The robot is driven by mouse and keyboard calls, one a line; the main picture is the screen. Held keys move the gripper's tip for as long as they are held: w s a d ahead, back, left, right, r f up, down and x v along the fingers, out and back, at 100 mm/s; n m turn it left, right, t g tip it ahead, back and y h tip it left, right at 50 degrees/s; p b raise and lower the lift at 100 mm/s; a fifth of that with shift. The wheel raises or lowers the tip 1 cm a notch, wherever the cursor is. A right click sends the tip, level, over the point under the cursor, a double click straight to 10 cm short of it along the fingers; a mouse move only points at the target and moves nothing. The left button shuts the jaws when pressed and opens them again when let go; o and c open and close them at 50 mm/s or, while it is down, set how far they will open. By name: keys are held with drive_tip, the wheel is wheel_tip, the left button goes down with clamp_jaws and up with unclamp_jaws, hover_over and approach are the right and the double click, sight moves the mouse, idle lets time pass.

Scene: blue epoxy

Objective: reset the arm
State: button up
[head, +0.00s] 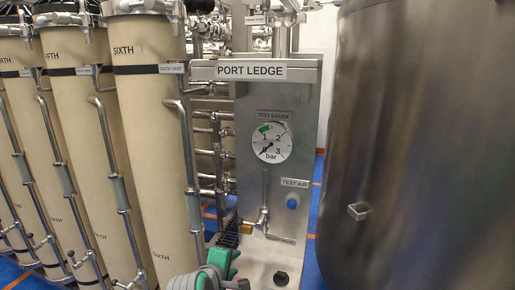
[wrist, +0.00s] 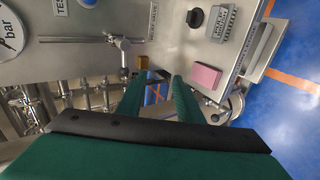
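My gripper (head: 230,245) shows low in the head view, green and grey, in front of the lower left of the steel test panel (head: 300,225). In the wrist view, my gripper's two green fingers (wrist: 158,88) stand apart, with nothing held between them. Blue floor shows through the gap. A small brass-coloured block (wrist: 144,62) lies just beyond the fingertips; whether they touch it I cannot tell. My arm shows only in part at the bottom of the head view.
The panel carries a gauge (head: 272,142), a blue button (head: 292,202) and a lever handle (head: 263,215). Tan columns (head: 150,130) stand left, a large steel tank (head: 420,150) right. The wrist view shows a pink block (wrist: 205,76) and a black knob (wrist: 195,18) on a steel surface.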

drive_tip(key=s+a+f+m+y, duration=0.1)
drive_tip(key=s+f, duration=0.2)
drive_tip(key=f, duration=0.5)
drive_tip(key=s+f+m+y, duration=0.2)
drive_tip(key=s+f, duration=0.2)
drive_tip(key=f, duration=0.3)
drive_tip(key=s+d+f+m+t, duration=0.15)
drive_tip(key=s+f+m, duration=0.25)
drive_tip(key=s+f, duration=0.65)
drive_tip(key=s+d+r+m+t, duration=0.1)
drive_tip(key=s+d+r+m, duration=0.1)
drive_tip(key=s, duration=0.7)
drive_tip(key=s+d+r+m+t, duration=0.1)
drive_tip(key=s+d+r+m, duration=0.1)
drive_tip(key=s, duration=0.8)
drive_tip(key=s+d+r+m+t, duration=0.1)
drive_tip(key=s+d+r+m, duration=0.1)
drive_tip(key=s, duration=0.8)
drive_tip(key=shift+d+r+m, duration=0.35)
drive_tip(key=shift+r+m, duration=0.35)
drive_tip(key=shift+m, duration=0.1)
drive_tip(key=shift+s, duration=0.1)
